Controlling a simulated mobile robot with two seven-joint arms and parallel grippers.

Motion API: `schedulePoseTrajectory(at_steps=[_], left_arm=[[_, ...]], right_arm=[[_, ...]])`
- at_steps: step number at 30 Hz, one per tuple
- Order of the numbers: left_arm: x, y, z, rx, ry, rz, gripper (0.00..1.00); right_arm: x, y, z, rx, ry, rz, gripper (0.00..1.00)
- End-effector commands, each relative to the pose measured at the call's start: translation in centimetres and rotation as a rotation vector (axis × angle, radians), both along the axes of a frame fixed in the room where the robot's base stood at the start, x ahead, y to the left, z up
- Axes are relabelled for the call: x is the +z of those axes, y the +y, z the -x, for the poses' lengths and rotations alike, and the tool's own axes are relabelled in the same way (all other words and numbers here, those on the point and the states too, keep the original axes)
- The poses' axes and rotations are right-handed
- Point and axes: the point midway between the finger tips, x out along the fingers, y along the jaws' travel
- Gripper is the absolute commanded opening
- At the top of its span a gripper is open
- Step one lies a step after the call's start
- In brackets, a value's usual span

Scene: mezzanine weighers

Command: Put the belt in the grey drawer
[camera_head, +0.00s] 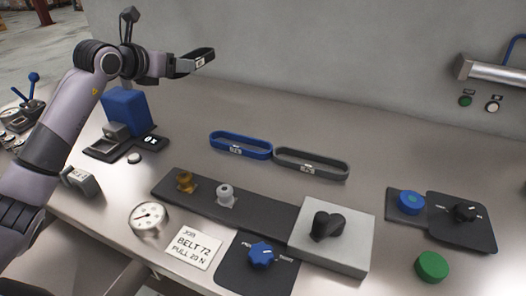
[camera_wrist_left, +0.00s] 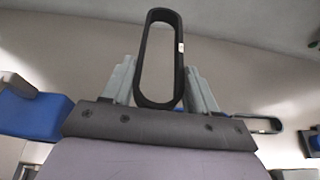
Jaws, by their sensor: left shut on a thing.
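My left gripper (camera_head: 172,66) is raised over the back left of the bench, shut on a black belt loop (camera_head: 197,60) with a small white label. In the left wrist view the belt (camera_wrist_left: 145,62) stands out upright between the fingers of the left gripper (camera_wrist_left: 160,92). A blue belt (camera_head: 240,149) and a dark grey belt (camera_head: 312,168) lie on the bench. I cannot make out the grey drawer for certain; a plain grey shape (camera_head: 85,258) shows below the bench's front edge. My right gripper is out of view.
A blue block stands on the scale (camera_head: 123,138) below the gripper.

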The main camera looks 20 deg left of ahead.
Motion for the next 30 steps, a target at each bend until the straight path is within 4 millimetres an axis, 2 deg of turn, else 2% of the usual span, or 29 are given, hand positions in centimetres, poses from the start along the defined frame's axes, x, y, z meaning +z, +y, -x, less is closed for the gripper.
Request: schedulePoseTrajectory(at_steps=[5,8,11,24,30], left_arm=[[0.6,0.6,-0.4,0.027,-0.001,0.000,0.28],[0.0,0.6,-0.4,0.028,0.002,0.000,0.28],[-1.8,0.6,-0.4,0.027,0.006,0.001,0.28],[-13.0,0.6,-0.3,0.027,0.004,0.001,0.28],[-15.1,0.6,-0.4,0.026,0.000,-0.001,0.28]], right_arm=[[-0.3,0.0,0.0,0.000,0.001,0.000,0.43],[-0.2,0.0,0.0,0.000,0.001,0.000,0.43],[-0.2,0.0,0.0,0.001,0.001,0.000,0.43],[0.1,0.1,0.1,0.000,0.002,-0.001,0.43],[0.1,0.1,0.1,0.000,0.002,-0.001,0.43]])
